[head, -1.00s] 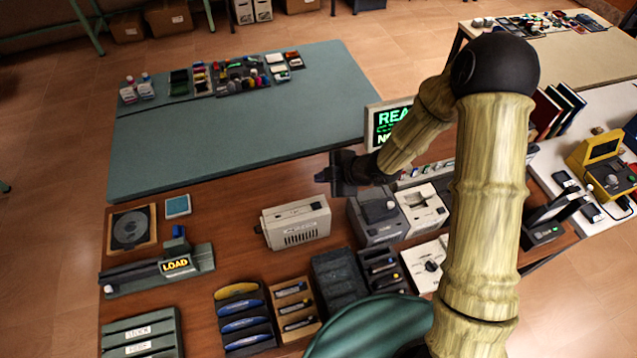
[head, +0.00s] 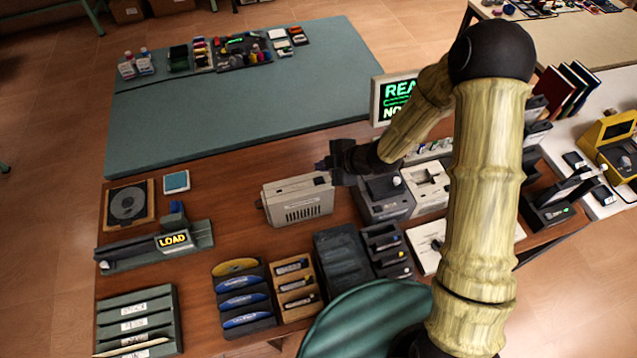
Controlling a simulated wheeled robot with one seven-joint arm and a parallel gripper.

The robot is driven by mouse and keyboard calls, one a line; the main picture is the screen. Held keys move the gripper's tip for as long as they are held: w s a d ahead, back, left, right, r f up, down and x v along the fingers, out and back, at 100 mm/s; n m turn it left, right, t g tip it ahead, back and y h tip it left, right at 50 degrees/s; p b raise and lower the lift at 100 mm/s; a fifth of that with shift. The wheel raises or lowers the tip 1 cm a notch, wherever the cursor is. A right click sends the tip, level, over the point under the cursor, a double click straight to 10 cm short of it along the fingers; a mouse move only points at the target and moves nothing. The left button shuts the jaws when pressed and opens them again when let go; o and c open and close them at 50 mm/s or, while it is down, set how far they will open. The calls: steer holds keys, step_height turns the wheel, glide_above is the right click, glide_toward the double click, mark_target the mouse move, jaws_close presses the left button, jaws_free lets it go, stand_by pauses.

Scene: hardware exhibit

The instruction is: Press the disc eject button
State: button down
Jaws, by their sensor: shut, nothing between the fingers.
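A beige box-shaped unit (head: 298,202) with a slotted vent on its front stands on the brown wooden table; it looks like a drive. A small dark patch shows on its top right, close to my gripper. I cannot make out which part is the disc eject button. My gripper (head: 321,166) is dark and shut with nothing in it. It points left, just above or behind the unit's top right corner; I cannot tell whether it touches. A disc (head: 127,204) lies in a square wooden holder at the table's left.
A grey device with a lit LOAD sign (head: 174,240) stands at the left. Racks of cartridges (head: 243,300) fill the front. Grey and beige devices (head: 384,199) stand right of the unit. A lit screen (head: 391,97) stands behind. Bare tabletop lies left of the unit.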

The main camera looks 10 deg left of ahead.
mark_target(323, 181)
steer(key=shift+f+b, duration=0.95)
steer(key=shift+f, duration=0.45)
stand_by(0.9)
steer(key=shift+f+b, duration=0.4)
steer(key=shift+f+b, duration=0.4)
stand_by(0.7)
steer(key=shift+r, duration=0.15)
steer(key=shift+r+p, duration=0.65)
steer(key=shift+r, duration=0.1)
steer(key=shift+r+p, duration=2.05)
steer(key=shift+r, duration=0.45)
